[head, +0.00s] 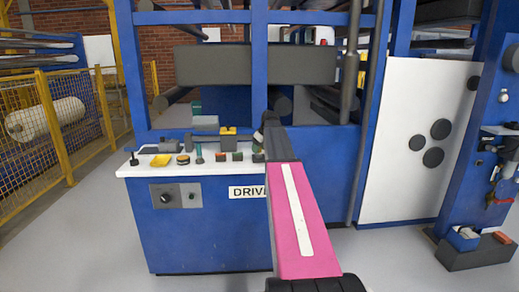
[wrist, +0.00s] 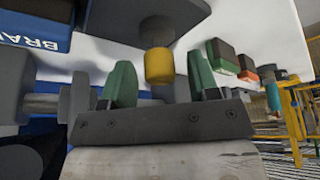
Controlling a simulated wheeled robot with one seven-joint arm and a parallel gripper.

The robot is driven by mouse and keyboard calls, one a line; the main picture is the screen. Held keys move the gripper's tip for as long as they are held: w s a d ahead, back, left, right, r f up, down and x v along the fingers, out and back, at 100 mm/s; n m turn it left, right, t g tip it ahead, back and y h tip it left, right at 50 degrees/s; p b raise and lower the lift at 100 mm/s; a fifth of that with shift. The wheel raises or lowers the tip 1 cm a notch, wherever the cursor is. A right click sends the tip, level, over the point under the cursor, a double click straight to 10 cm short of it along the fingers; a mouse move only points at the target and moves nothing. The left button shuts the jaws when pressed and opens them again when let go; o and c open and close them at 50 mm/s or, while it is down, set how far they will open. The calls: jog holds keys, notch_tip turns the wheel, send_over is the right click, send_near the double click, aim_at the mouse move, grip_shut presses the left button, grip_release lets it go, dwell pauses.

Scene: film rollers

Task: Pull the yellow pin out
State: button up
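The yellow pin (wrist: 159,66) shows in the wrist view as a short yellow cylinder on a grey stem, joined to a dark grey block (wrist: 150,22). My gripper (wrist: 161,82) has two green fingers standing apart, one on each side of the pin in the picture. Gaps show between the pin and both fingers. I cannot tell whether the pin is at fingertip depth or beyond. In the head view my gripper (head: 260,137) is small, dark and partly hidden by my pink arm link. A yellow piece (head: 228,131) sits on grey hardware left of it; I cannot tell if this is the pin.
The white bench top (head: 140,169) holds several coloured buttons and blocks, including a yellow block (head: 161,160). A grey shaft with discs (wrist: 75,98) lies left of my fingers. Blue machine posts (head: 259,60) rise behind. A yellow fence (head: 60,125) stands left, with open floor before it.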

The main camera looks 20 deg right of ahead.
jog(key=v, duration=1)
jog(key=shift+s+r, duration=0.2)
jog(key=shift+r, duration=0.15)
jog(key=shift+s, duration=0.1)
